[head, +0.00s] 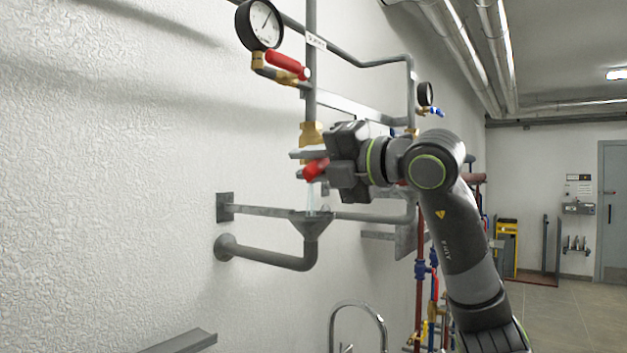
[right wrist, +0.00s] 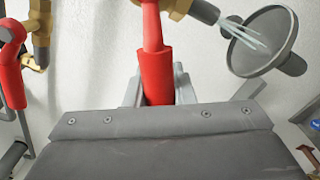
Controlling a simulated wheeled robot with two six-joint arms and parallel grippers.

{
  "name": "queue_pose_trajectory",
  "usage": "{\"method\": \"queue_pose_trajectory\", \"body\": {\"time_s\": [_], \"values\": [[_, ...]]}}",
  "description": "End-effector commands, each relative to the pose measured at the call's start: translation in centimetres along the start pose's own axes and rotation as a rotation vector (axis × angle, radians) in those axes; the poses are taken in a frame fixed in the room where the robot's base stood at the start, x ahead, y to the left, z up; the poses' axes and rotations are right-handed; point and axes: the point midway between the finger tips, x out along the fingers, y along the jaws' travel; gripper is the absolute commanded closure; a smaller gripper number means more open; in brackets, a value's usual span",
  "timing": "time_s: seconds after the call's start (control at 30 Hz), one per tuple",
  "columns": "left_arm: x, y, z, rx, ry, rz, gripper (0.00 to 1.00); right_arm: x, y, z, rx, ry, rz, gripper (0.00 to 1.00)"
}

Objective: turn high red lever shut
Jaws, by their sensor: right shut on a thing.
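A red lever (head: 315,170) sits on the lower brass valve (head: 311,135) of the grey vertical pipe. My right gripper (head: 318,163) is shut on this red lever; in the right wrist view the red lever (right wrist: 153,60) runs between the fingers. Its pivot end shows near the brass body (right wrist: 200,10). Water runs from the valve's outlet into a grey funnel (head: 311,217), which also shows in the right wrist view (right wrist: 262,40). A second red lever (head: 287,66) is higher up, on a brass valve below a pressure gauge. My left gripper is out of view.
The round gauge (head: 259,25) hangs above the gripper, near the wall. A grey drain pipe (head: 270,257) runs below the funnel to the wall. A blue lever (head: 435,111) and a second gauge (head: 425,93) are behind my arm. Open floor lies at the right.

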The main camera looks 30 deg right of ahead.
Motion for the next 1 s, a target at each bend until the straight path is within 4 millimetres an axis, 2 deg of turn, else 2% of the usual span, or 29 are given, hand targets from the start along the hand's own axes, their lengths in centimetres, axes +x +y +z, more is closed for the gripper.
{"method": "queue_pose_trajectory", "body": {"time_s": [0.2, 0.5, 1.0], "values": [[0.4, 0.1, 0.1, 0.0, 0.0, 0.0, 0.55, -0.1, 1.8, 0.2, 0.196, -0.002, 0.006, 1.0], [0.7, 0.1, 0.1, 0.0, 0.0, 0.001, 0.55, 0.0, 3.3, 0.7, 0.401, -0.002, 0.006, 1.0], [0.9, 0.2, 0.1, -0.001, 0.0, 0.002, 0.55, -0.1, 4.1, 1.2, 0.518, -0.004, 0.005, 1.0]]}}
